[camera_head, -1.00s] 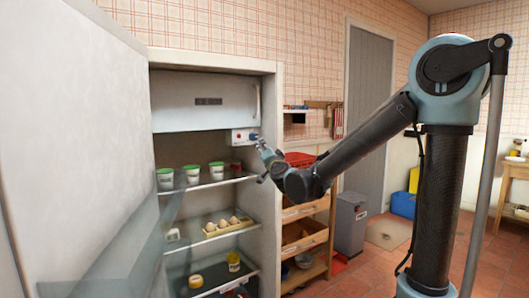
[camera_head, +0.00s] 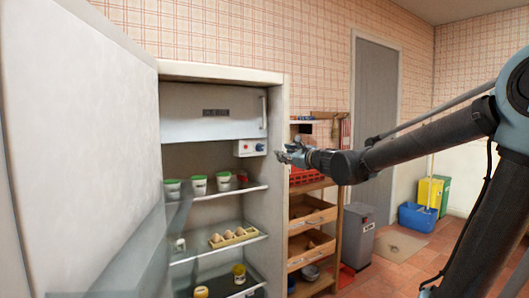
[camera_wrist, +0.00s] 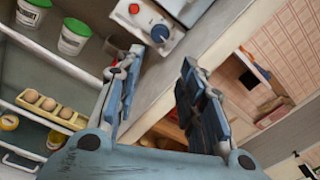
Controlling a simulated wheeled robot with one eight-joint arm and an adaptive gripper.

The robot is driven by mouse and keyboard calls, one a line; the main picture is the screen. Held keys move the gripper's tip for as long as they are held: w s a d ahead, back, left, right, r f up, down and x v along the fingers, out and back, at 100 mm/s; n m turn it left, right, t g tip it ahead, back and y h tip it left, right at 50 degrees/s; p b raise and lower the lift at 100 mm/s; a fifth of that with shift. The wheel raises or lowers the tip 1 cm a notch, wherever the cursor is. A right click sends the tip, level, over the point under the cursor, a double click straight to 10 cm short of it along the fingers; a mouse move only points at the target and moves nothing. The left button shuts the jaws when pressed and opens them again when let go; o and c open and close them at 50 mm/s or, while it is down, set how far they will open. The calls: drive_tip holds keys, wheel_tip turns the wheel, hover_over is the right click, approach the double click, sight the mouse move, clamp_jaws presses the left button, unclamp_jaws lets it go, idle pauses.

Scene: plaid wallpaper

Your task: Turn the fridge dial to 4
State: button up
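The fridge (camera_head: 284,110) stands with its door (camera_head: 75,150) swung open at the left. A white control box (camera_head: 242,153) sits under the freezer flap, with a blue dial (camera_head: 260,147) on it. The wrist view shows the dial (camera_wrist: 159,33) beside a red knob (camera_wrist: 134,8); its setting is too small to read. My gripper (camera_head: 279,156) is just right of the box, apart from the dial. In the wrist view my gripper (camera_wrist: 162,59) has its two fingers spread, with nothing between them. The dial lies beyond the fingertips.
White tubs (camera_head: 198,185) with green lids stand on the upper shelf, and an egg tray (camera_head: 234,237) below. The fridge's right side wall edge is close to my gripper. A wooden drawer unit (camera_head: 312,219) and grey bin (camera_head: 358,236) stand to the right.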

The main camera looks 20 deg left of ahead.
sight(261, 148)
drive_tip(key=x, duration=1.7)
drive_tip(key=shift+w+a, duration=0.1)
drive_tip(key=shift+w, duration=0.05)
drive_tip(key=c, duration=0.8)
